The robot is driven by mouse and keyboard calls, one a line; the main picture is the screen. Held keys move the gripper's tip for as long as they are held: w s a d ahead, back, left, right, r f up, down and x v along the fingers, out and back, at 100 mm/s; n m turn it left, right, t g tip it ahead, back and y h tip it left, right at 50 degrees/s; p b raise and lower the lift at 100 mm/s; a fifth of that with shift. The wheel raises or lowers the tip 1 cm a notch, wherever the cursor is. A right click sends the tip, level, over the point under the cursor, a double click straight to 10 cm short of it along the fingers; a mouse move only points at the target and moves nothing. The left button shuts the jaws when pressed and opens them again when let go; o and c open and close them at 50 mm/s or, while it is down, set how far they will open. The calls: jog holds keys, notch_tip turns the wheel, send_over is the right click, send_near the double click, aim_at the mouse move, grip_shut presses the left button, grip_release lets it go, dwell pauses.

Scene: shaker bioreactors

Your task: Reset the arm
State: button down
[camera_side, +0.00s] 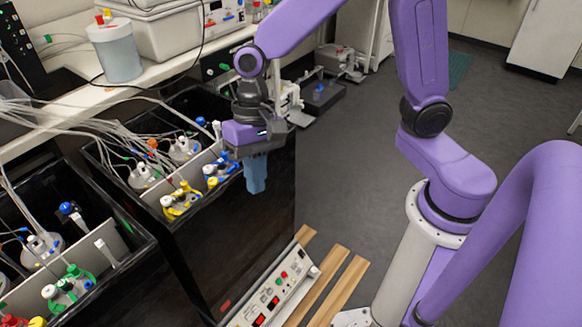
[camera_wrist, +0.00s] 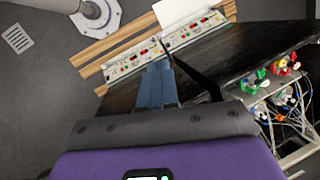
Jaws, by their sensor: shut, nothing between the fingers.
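My gripper (camera_side: 256,188) hangs from my purple arm in the side view, with its blue fingers pointing down. It is beside the right end of the black shaker box (camera_side: 245,240), in front of its dark wall. The fingers are together and hold nothing. In the wrist view, my gripper (camera_wrist: 159,68) shows as blue fingers close together, with the control panel (camera_wrist: 140,58) beyond their tips. The bottles with yellow caps (camera_side: 180,200) and blue caps (camera_side: 218,168) stand in the box just left of my gripper.
A second black box with green-capped bottles (camera_side: 70,288) is at lower left. Tubes and cables run over both boxes to the bench, where a white jar (camera_side: 116,52) stands. Wooden slats (camera_side: 340,290) lie beside the control panel (camera_side: 270,298). Grey floor (camera_side: 350,200) is open to the right.

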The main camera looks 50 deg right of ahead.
jog(key=s+d+r+n+t+h, duration=0.2)
jog(key=s+d+n, duration=1.2)
jog(key=d+n, duration=0.1)
jog(key=shift+s+r+n+h, duration=0.25)
jog(key=shift+r+n+h, duration=0.05)
jog(key=shift+r, duration=0.05)
